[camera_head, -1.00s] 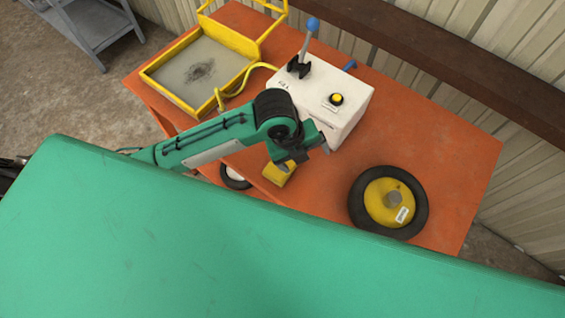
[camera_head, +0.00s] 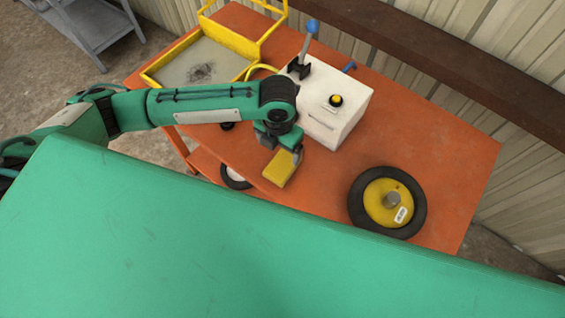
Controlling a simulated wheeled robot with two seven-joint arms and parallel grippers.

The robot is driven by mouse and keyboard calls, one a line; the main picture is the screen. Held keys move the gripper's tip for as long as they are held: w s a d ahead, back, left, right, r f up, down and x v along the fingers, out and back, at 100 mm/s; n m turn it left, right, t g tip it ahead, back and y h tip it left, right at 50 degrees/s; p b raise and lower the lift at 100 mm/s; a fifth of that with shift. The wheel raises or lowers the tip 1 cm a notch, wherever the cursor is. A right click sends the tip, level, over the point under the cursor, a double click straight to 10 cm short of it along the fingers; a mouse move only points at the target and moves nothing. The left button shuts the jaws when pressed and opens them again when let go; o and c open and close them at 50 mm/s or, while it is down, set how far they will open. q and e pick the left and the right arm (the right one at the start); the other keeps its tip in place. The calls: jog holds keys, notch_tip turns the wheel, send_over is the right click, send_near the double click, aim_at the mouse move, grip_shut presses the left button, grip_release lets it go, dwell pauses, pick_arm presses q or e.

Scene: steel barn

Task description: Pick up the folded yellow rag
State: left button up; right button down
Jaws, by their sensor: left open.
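The folded yellow rag (camera_head: 279,171) lies on the orange table near its front edge, left of the wheel. My left gripper (camera_head: 282,151) points down at the rag's far end, and its jaws are open. Its fingers hide the far end of the rag. I cannot tell whether the fingers touch the rag. My right gripper is not in view.
A white control box (camera_head: 340,112) with a blue-knobbed lever stands just behind my left gripper. A black-tyred wheel with a yellow hub (camera_head: 380,211) lies to the right. A yellow-framed tray (camera_head: 243,46) is at the back left. The orange table (camera_head: 440,150) is clear at right.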

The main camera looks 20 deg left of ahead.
aim_at(282, 163)
pick_arm(q)
notch_tip(282, 163, down, 3)
jog(key=shift+f, duration=0.2)
jog(key=shift+d+f+p, duration=0.2)
jog(key=shift+f+p, duration=0.25)
jog(key=shift+f, duration=0.05)
jog(key=f, duration=0.2)
jog(key=f+p, duration=0.1)
jog(key=shift+w+d+f, duration=0.1)
jog(key=shift+d+f, duration=0.15)
jog(key=shift+d, duration=0.05)
jog(key=shift+f, duration=0.45)
jog(key=shift+c, duration=0.2)
jog(key=c, duration=1)
